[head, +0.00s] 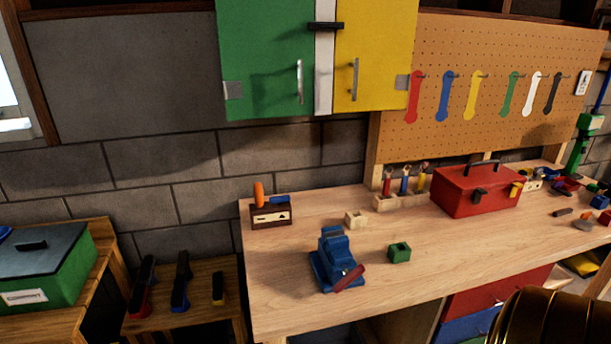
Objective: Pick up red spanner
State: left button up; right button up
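A red spanner-shaped piece (415,97) is at the left end of the pegboard (480,55), near a hook. I cannot tell whether it is a real spanner or a flat painted shape. Similar blue (446,97), yellow (474,96), green, white and black shapes continue to its right. On the bench below, a small wooden rack (398,203) holds upright metal-headed tools with red (387,186), blue (404,185) and yellow handles. I cannot tell if these are spanners. Neither of my grippers is in view.
A red toolbox (476,190) stands beside the rack on the wooden bench (290,290). A blue vise (337,262) and green block (399,252) sit nearer the front. Green and yellow cabinet doors (262,62) hang above. A green box (45,270) stands at left.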

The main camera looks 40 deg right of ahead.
aim_at(387, 179)
jog(key=z, duration=1.95)
jog(key=i+l, duration=0.1)
jog(key=l, duration=0.2)
jog(key=i+l+u, duration=0.25)
jog(key=l, duration=0.25)
jog(key=l+u, duration=0.25)
jog(key=l, duration=0.25)
jog(key=l+u, duration=0.2)
jog(key=l, duration=0.35)
jog(key=i, duration=0.05)
